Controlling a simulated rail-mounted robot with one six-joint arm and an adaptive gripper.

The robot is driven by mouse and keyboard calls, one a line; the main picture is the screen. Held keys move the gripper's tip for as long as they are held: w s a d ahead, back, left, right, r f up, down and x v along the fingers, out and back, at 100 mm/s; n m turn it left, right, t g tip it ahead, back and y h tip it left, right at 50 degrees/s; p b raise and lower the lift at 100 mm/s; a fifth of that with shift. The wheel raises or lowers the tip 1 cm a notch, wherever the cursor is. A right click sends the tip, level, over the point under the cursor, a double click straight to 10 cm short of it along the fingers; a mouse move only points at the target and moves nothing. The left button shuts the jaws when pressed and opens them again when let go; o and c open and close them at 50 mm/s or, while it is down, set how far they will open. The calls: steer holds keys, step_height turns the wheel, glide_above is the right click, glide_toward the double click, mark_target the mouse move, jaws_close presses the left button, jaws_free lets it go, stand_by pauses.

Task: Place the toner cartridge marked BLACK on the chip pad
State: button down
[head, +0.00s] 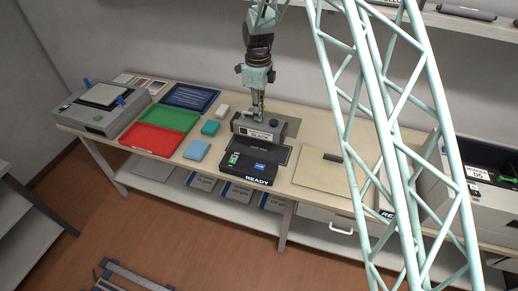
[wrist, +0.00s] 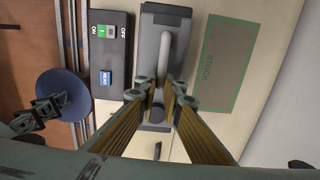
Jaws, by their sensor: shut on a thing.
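A dark grey toner cartridge (head: 259,129) with a small pale label on its front is below my gripper (head: 258,108) in the head view. The label is too small to read. My gripper is shut on the cartridge's light grey handle; in the wrist view the fingers (wrist: 162,100) stand on either side of it, over the cartridge (wrist: 165,22). The dark chip pad (head: 268,152) lies just in front of the cartridge, behind a black console (head: 248,169) reading READY. The cartridge is at the pad's back edge; whether it touches the pad or hangs above it I cannot tell.
A green-outlined STOCK mat (wrist: 222,65) lies beside the cartridge. Green (head: 167,119), red (head: 152,139) and blue (head: 190,97) trays, with small boxes, stand at left. A beige board (head: 315,169) is right of the pad. My lattice arm blocks part of the right side.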

mark_target(259, 125)
stand_by(0.3)
steer(key=shift+f+p, duration=0.35)
steer(key=shift+f, duration=2.7)
steer(key=shift+f, duration=0.15)
steer(key=shift+f, duration=1.75)
steer(key=shift+f, duration=0.15)
steer(key=c, duration=2.8)
jaws_free()
